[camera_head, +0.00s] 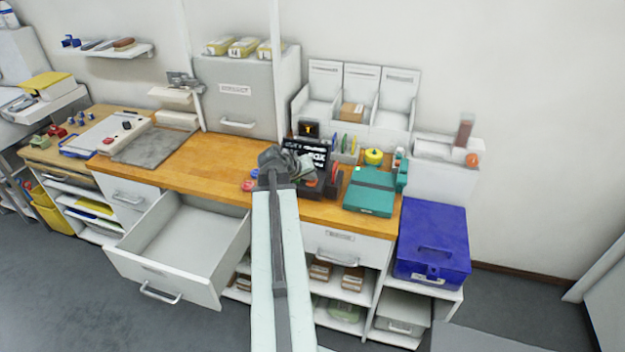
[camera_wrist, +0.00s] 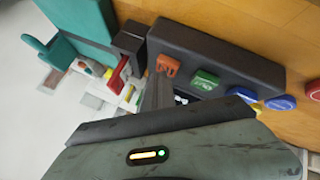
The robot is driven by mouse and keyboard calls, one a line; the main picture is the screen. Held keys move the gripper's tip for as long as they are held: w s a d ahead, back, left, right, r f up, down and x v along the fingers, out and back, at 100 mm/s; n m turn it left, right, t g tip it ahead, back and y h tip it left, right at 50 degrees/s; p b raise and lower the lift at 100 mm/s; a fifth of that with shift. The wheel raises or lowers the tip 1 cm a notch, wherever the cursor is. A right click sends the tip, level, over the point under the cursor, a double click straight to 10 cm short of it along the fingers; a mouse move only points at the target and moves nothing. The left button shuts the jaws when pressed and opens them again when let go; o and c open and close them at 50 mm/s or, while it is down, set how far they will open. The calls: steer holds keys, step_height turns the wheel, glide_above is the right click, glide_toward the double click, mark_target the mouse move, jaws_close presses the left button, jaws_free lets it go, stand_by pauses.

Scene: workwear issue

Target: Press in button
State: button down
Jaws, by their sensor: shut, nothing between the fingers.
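My gripper (camera_head: 290,164) is shut and empty, held over the wooden worktop in the head view. Its narrow grey fingers (camera_wrist: 159,92) point at a dark raised block in the wrist view. The dark block (camera_wrist: 215,52) carries a row of coloured button-like pieces: an orange one (camera_wrist: 168,65), a green one (camera_wrist: 205,80) and a blue one (camera_wrist: 242,94). Beside the block, a round blue piece (camera_wrist: 280,102) and a red piece (camera_wrist: 314,90) lie on the wood. I cannot tell which piece is the task's button, or whether the fingers touch the block.
A drawer (camera_head: 180,235) stands open at the front left. A teal case (camera_head: 369,192) sits on the worktop (camera_head: 205,165) right of my gripper, near a yellow roll (camera_head: 373,156). A blue box (camera_head: 432,240) stands at the right end. The worktop's middle left is clear.

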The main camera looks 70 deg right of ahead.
mark_target(310, 182)
steer(key=shift+r+p, duration=0.4)
steer(key=shift+r, duration=0.2)
step_height(310, 182, up, 5)
steer(key=p, duration=0.5)
steer(key=shift+r, duration=0.15)
stand_by(0.3)
